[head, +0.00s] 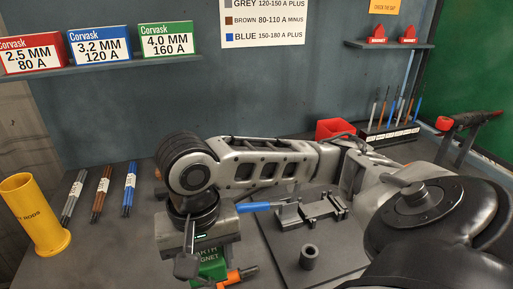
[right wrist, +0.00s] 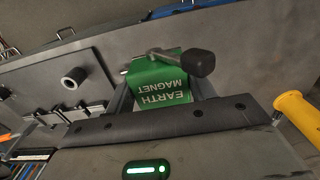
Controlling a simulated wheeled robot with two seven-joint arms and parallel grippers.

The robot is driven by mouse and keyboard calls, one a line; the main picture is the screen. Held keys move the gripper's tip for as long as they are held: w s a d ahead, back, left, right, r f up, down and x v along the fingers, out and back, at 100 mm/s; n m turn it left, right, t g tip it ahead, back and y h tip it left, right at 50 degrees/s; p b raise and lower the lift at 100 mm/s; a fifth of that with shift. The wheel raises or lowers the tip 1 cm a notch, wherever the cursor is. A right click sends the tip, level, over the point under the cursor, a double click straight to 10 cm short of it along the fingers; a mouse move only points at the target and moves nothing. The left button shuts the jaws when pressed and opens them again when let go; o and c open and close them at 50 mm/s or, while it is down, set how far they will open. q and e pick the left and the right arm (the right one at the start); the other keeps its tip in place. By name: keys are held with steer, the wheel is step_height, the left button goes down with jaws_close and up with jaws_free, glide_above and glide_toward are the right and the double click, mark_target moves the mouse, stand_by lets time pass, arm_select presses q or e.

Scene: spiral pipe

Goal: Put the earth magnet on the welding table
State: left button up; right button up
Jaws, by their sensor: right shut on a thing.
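The earth magnet is a green block with white lettering; in the head view (head: 212,267) it sits at the bottom, partly hidden under my right gripper (head: 207,252). In the right wrist view the earth magnet (right wrist: 160,84) is between the two fingers of my right gripper (right wrist: 163,92), which is shut on it. A metal bar with a black knob sticks out from the magnet's top. The dark grey welding table (head: 105,236) spreads beneath. I cannot tell whether the magnet touches it. My left gripper is not in view.
A dark plate with a fixture (head: 310,210) and a short upright pipe (head: 309,257) lies right of the gripper. An orange-handled tool (head: 236,276) is close by the magnet. A red bin (head: 335,129) is behind.

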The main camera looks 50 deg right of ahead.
steer(key=shift+w+d+r, duration=0.1)
steer(key=shift+w+r, duration=0.05)
steer(key=shift+r, duration=0.2)
steer(key=shift+a+f, duration=0.1)
steer(key=shift+a, duration=0.15)
steer(key=w+a+f, duration=0.8)
steer(key=w+f, duration=0.1)
steer(key=shift+w+a, duration=0.3)
steer(key=shift+a, duration=0.05)
steer(key=shift+w+a+f, duration=0.15)
steer(key=shift+f, duration=1.7)
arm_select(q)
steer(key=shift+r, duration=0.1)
arm_select(e)
steer(key=shift+f, duration=0.15)
